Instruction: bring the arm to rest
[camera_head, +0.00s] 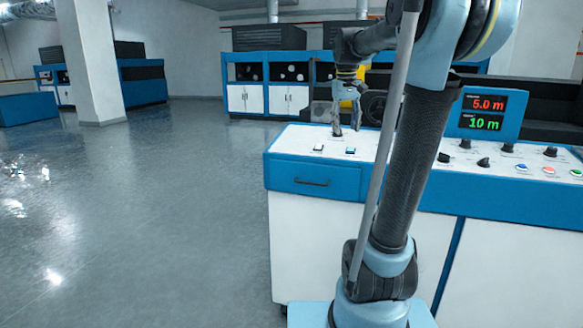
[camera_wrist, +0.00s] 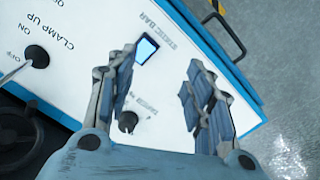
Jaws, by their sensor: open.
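My gripper (camera_head: 346,130) hangs fingers down over the left part of the white control-panel top (camera_head: 290,140) in the head view. In the wrist view my gripper (camera_wrist: 163,75) shows its two padded fingers spread apart, with nothing between them but the panel behind. A lit STATIC BAR switch (camera_wrist: 146,49) lies beyond the left fingertip. A black knob (camera_wrist: 128,121) with a partly hidden label shows beside the left finger. A CLAMP UP switch (camera_wrist: 37,56) with ON and OFF marks is at the far left.
The blue and white cabinet (camera_head: 345,190) carries a drawer handle (camera_head: 311,182), black knobs and coloured buttons. A display (camera_head: 485,113) reads 5.0 m and 10 m. Dark machinery stands behind. Open grey floor (camera_head: 150,200) lies left, with a white pillar (camera_head: 90,60) farther back.

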